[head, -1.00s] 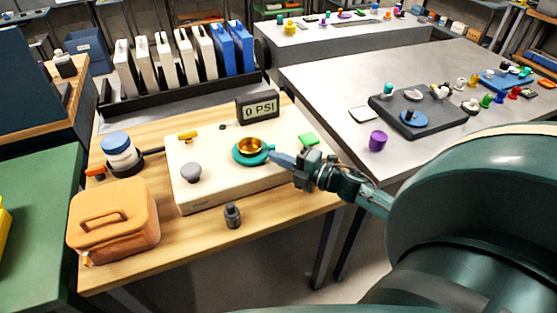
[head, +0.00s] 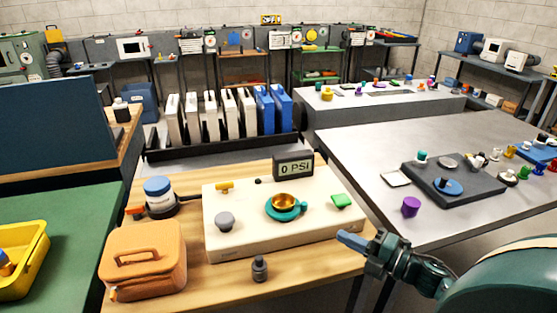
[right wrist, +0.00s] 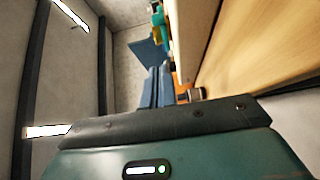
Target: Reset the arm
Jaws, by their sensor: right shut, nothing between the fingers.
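My right gripper (head: 352,240) is shut and empty in the head view. It hangs at the right front edge of the wooden table (head: 215,284), to the right of the white test panel (head: 245,236) and apart from it. In the right wrist view its closed blue fingers (right wrist: 156,88) show in front of the wrist, with the wooden table (right wrist: 262,45) beside them at the right. My right arm reaches in from the lower right corner of the head view. My left gripper is not in view.
The panel carries a teal ring with a gold cup (head: 285,203), a green button (head: 342,200) and a grey knob (head: 225,221). A 0 PSI display (head: 293,167) stands behind. An orange bag (head: 145,258) and a dark fitting (head: 260,268) sit on the table. A grey table (head: 385,145) lies right.

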